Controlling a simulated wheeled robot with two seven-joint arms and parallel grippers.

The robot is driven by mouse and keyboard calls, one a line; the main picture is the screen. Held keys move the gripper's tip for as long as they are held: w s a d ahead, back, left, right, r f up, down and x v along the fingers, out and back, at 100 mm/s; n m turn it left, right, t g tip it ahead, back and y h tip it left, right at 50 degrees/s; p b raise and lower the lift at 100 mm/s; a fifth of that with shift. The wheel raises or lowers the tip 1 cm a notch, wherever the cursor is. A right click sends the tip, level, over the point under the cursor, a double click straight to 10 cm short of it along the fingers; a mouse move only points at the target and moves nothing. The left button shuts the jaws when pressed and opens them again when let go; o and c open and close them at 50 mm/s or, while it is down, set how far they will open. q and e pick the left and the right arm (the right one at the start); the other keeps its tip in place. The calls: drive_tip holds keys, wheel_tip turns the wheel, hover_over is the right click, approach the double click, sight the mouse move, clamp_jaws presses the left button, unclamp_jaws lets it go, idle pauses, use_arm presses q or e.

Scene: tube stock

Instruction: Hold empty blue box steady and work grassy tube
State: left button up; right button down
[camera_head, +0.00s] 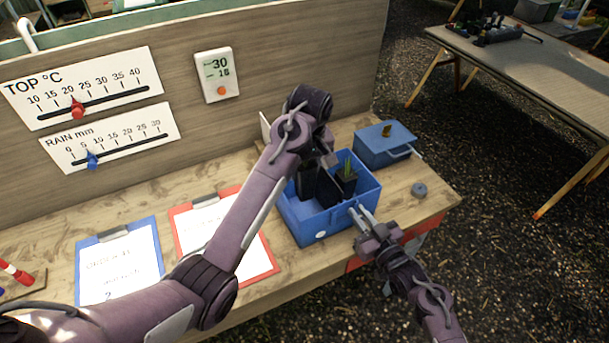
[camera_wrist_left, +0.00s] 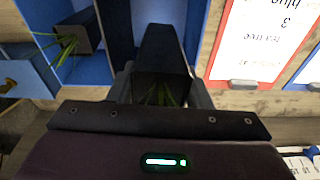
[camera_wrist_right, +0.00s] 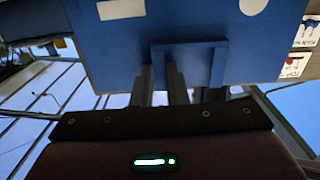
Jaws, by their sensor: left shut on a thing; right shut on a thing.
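The open blue box (camera_head: 305,226) stands on the bench and is not empty. A dark square tube with green grass (camera_head: 347,180) stands upright inside it and also shows in the left wrist view (camera_wrist_left: 82,32). My left gripper (camera_head: 326,166) is shut on another dark grassy tube (camera_wrist_left: 165,50) at the box; grass shows at its near open end. I cannot tell whether this tube touches the box floor. My right gripper (camera_head: 364,222) is shut on the handle (camera_wrist_right: 190,46) on the box's near side.
A closed blue box (camera_head: 379,153) with a small brown item on top stands behind right. A grey disc (camera_head: 419,190) lies near the bench's right edge. Red (camera_head: 266,258) and blue (camera_head: 82,292) clipboards lie left. A gauge board (camera_head: 180,70) stands behind.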

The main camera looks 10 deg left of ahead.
sight(305, 191)
drive_tip(key=c, duration=1.3)
unclamp_jaws()
drive_tip(key=shift+c, duration=0.2)
drive_tip(key=v, duration=1.2)
drive_tip(key=shift+w, duration=0.1)
drive_tip(key=x, duration=1.2)
drive_tip(key=shift+r, duration=0.1)
use_arm(q)
wheel_tip(305, 191, down, 9)
drive_tip(key=shift+f, duration=0.1)
